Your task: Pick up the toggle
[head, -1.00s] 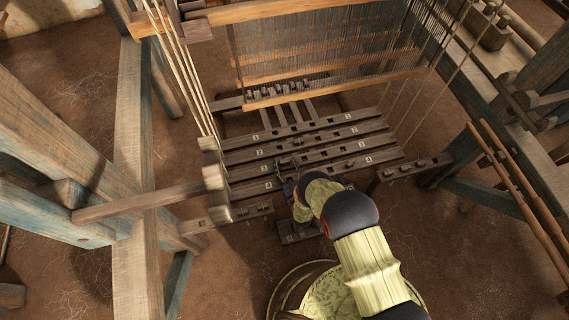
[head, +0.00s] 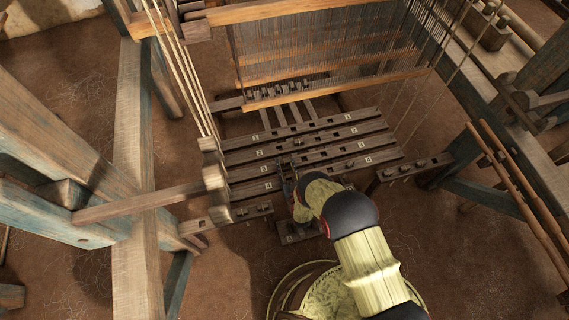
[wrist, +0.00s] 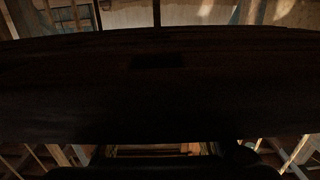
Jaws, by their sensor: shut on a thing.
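My gripper (head: 287,182) is low over the front treadle boards of the loom in the head view, at the end of my arm. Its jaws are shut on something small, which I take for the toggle. The toggle itself is hidden by the fingers and wrist in the head view. In the wrist view, a very dark, wide wooden surface (wrist: 160,95) fills most of the picture, and I cannot make out the fingertips or the toggle against it.
Numbered treadle boards (head: 310,143) lie under the hanging heddles (head: 330,50). A low block with pegs (head: 240,212) stands left of my gripper, another (head: 415,166) to the right. A round patterned basket (head: 300,285) stands in front.

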